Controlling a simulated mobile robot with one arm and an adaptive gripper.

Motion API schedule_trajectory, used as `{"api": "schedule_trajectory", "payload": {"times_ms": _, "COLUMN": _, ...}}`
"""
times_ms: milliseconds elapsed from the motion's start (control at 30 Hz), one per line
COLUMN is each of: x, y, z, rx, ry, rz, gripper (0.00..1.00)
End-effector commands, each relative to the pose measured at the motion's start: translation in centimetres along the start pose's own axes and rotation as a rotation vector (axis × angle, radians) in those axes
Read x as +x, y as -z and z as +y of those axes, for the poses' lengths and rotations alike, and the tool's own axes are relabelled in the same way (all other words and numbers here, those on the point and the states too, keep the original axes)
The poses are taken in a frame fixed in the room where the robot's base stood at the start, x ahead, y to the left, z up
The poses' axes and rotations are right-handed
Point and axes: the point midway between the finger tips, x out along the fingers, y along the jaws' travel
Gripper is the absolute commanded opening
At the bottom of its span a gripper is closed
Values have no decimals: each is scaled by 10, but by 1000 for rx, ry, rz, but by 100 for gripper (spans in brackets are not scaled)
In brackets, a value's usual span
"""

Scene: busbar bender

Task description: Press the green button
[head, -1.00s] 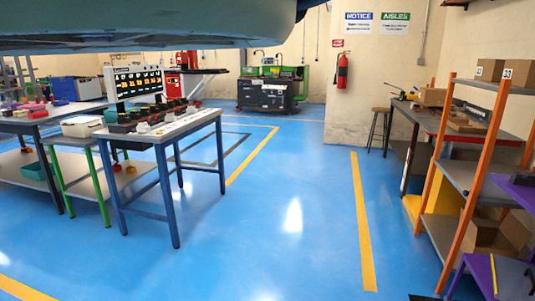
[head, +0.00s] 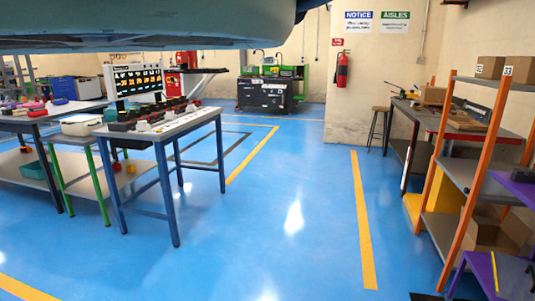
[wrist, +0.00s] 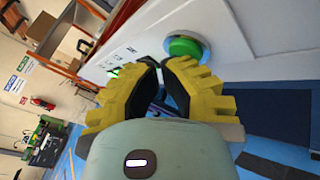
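A round green button (wrist: 185,47) in a pale ring sits on a white panel (wrist: 237,30) in the wrist view. A second, smaller green spot (wrist: 113,72) shows on the panel to the left, partly behind a finger. My gripper (wrist: 158,64) has yellow ribbed fingers with dark inner pads. Its tips are drawn close together, with nothing seen held between them. The tips appear just below and left of the green button in the picture; I cannot tell the exact distance. The gripper is not seen in the head view.
A workbench (head: 166,134) with a blue frame and several devices stands at left. An orange-post shelf (head: 462,180) with boxes stands at right. Blue floor (head: 270,220) between them is clear. A green and black machine (head: 265,95) and a fire extinguisher (head: 342,69) are farther back.

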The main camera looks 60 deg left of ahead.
Motion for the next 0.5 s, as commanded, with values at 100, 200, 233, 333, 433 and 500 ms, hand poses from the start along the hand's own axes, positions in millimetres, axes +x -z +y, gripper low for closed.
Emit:
{"api": "schedule_trajectory", "payload": {"times_ms": 100, "x": -2, "y": 1, "z": 3, "rx": 0, "ry": -4, "rz": 0, "gripper": 0}}
{"api": "schedule_trajectory", "payload": {"times_ms": 200, "x": -5, "y": 2, "z": 5, "rx": 1, "ry": -3, "rz": -1, "gripper": 0}}
{"api": "schedule_trajectory", "payload": {"times_ms": 233, "x": -6, "y": 2, "z": 5, "rx": 1, "ry": -3, "rz": -1, "gripper": 0}}
{"api": "schedule_trajectory", "payload": {"times_ms": 333, "x": -6, "y": 2, "z": 4, "rx": 1, "ry": -1, "rz": -2, "gripper": 0}}
{"api": "schedule_trajectory", "payload": {"times_ms": 433, "x": -6, "y": 2, "z": 4, "rx": 1, "ry": -1, "rz": -2, "gripper": 0}}
{"api": "schedule_trajectory", "payload": {"times_ms": 500, "x": -7, "y": 2, "z": 5, "rx": 1, "ry": 0, "rz": -2, "gripper": 0}}
